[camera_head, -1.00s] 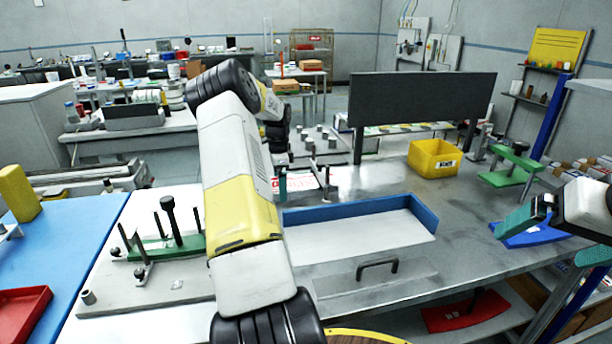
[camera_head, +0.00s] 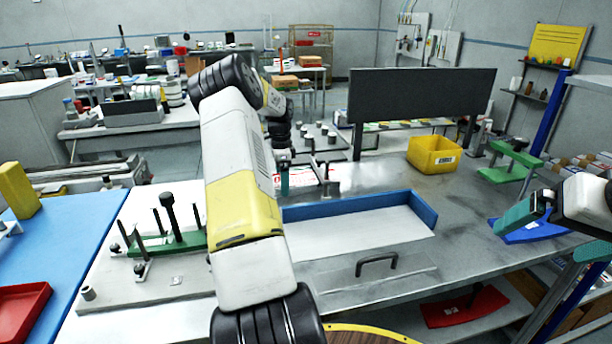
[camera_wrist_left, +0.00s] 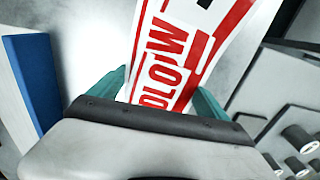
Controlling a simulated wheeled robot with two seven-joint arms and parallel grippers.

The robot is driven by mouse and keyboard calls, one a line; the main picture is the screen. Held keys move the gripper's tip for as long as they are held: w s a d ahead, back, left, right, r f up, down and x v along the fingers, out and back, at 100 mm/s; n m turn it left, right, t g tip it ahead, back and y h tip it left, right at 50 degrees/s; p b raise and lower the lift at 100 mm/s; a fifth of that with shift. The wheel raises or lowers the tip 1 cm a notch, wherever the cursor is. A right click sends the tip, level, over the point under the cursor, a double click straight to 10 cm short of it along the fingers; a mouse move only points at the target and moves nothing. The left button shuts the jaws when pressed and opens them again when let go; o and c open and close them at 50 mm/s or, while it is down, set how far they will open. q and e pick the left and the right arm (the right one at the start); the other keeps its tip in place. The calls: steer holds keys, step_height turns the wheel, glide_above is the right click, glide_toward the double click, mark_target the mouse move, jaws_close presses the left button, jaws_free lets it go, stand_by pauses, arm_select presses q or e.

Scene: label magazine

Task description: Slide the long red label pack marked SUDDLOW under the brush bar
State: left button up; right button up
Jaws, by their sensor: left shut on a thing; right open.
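The label pack (camera_wrist_left: 172,50) is white with red print. The letters DLOW are readable in the left wrist view, and the rest is cut off or covered. My left gripper (camera_wrist_left: 163,88) is shut on it, with a teal finger on each side. In the head view my left arm hides much of this, leaving a teal finger (camera_head: 284,183) and a bit of the pack (camera_head: 308,178) above the bench. A wide dark panel (camera_head: 420,97) stands on posts beyond; I cannot tell if it is the brush bar. My right gripper (camera_head: 545,240) is open at the right.
A blue-walled tray (camera_head: 361,206) lies in front of the pack. A yellow bin (camera_head: 434,155) and a green stand (camera_head: 511,160) are at the right. Pegs and a green clamp fixture (camera_head: 167,243) stand at the left.

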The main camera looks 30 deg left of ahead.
arm_select(q)
steer(key=o, duration=1.9)
step_height(320, 180, up, 8)
steer(key=shift+f, duration=0.25)
steer(key=shift+d+r, duration=0.25)
steer(key=shift+r, duration=0.2)
steer(key=s+d+r+n+t, duration=0.15)
steer(key=s+d+r, duration=0.25)
steer(key=d+r, duration=0.5)
steer(key=s+d+r+n+t, duration=0.15)
steer(key=s+d+r, duration=0.35)
steer(key=d, duration=0.5)
steer(key=s+d+n+t, duration=0.1)
steer(key=s+d+n, duration=0.1)
steer(key=s+d, duration=0.2)
steer(key=s+d+n+t+h, duration=0.1)
steer(key=s+d, duration=0.4)
steer(key=s, duration=0.5)
steer(key=s+d+r+n+t+h, duration=0.1)
steer(key=s+d+n, duration=0.2)
steer(key=s+d, duration=0.2)
steer(key=shift+s, duration=1.05)
